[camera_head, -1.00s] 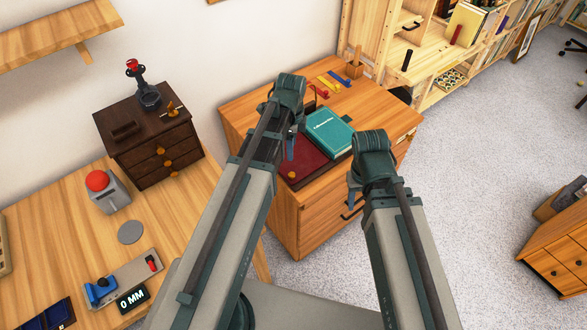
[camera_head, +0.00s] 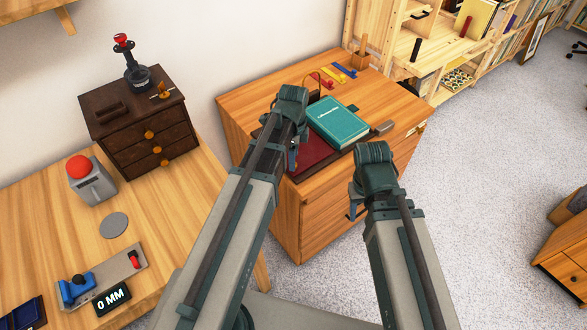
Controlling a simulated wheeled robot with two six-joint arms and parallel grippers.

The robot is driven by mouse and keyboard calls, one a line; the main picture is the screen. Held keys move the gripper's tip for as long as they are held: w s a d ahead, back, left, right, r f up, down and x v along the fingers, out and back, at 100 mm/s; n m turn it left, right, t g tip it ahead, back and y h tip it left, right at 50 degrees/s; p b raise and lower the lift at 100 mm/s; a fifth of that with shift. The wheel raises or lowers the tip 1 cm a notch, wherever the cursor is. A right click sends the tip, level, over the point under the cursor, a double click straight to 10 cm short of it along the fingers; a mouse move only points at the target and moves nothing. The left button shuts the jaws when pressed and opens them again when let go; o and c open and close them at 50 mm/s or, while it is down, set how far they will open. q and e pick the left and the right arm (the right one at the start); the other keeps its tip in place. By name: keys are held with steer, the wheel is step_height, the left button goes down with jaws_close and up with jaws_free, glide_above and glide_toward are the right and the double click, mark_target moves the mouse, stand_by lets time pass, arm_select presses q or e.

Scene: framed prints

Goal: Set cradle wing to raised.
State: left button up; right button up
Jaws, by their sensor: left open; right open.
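A dark red panel (camera_head: 312,150), which looks like part of a book cradle, lies about flat on the wooden cabinet top. A teal book (camera_head: 338,122) lies at its right. I cannot tell for sure which part is the cradle wing, as my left arm covers the panel's left side. My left gripper (camera_head: 292,158) is over the panel, mostly hidden behind its own wrist; contact cannot be told. My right gripper (camera_head: 353,207) is in front of the cabinet's drawer side, lower right of the book, holding nothing that I can see. Both are open.
The wooden cabinet (camera_head: 250,112) also carries a brown-handled tool (camera_head: 383,128), red, yellow and blue pieces and a wooden block (camera_head: 361,58). At left, a table (camera_head: 185,212) holds a dark drawer chest (camera_head: 145,130), a red-button box (camera_head: 88,180) and a gauge reading 0 MM (camera_head: 113,297).

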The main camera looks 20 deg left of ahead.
arm_select(q)
step_height(320, 180, down, 3)
steer(key=shift+r+b, duration=0.2)
steer(key=shift+b, duration=0.55)
arm_select(e)
step_height(320, 180, down, 2)
steer(key=shift+f, duration=0.25)
arm_select(q)
steer(key=shift+r, duration=0.1)
jaws_close()
stand_by(0.4)
